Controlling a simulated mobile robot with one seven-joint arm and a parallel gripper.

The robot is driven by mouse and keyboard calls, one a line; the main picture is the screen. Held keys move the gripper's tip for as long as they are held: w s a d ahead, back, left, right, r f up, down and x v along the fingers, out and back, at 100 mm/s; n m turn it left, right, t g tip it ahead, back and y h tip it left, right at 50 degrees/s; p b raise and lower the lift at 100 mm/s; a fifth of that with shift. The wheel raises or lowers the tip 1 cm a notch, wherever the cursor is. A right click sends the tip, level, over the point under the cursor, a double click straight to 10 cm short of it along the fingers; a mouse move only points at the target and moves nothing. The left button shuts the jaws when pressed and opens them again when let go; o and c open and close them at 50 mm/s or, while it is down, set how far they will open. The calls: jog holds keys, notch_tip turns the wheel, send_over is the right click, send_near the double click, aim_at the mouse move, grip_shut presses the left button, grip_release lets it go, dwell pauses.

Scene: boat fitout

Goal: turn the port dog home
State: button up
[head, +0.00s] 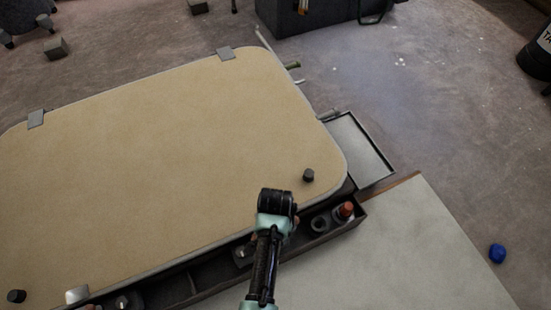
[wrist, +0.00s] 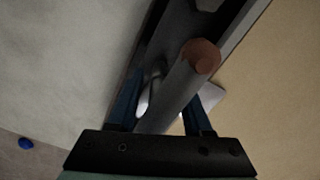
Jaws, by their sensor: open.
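In the wrist view my gripper (wrist: 164,92) is open, its two blue fingers apart. A grey rod with a reddish-brown round end (wrist: 200,56) runs between and past the fingers; it looks like a dog's handle, though I cannot tell if it touches them. A pale flat piece (wrist: 211,96) shows behind it by the tan panel's edge. In the head view my arm hides this spot and my fingers. The large tan panel (head: 160,150) has a pale fitting (head: 77,294) on its near edge at lower left. I cannot tell which fitting is the port dog.
A dark tray (head: 210,281) runs along the panel's near edge, with a red-topped item (head: 345,210) at its right end. Black knobs stand on the panel at right (head: 308,176) and lower left (head: 16,296). A pale surface (head: 420,250) lies clear at right. A blue object (head: 497,253) is beyond.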

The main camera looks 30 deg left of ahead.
grip_shut()
jog(key=shift+r+p, duration=0.1)
jog(key=shift+p, duration=0.3)
jog(key=n+p, duration=0.2)
jog(key=shift+r+n+p, duration=0.15)
jog(key=shift+n+p, duration=0.15)
jog(key=shift+n, duration=0.1)
jog(key=n+p, duration=0.3)
jog(key=n, duration=0.2)
jog(key=n+p, duration=0.2)
jog(key=n, duration=0.3)
jog(key=shift+w+n, duration=0.1)
jog(key=shift+n, duration=0.3)
jog(key=shift+f+n+p, duration=0.15)
jog(key=shift+n+p, duration=0.1)
jog(key=shift+n, duration=0.75)
jog(key=shift+f+n+p, duration=0.1)
jog(key=shift+n+p, duration=0.15)
jog(key=shift+n, duration=0.75)
jog(key=shift+n, duration=0.3)
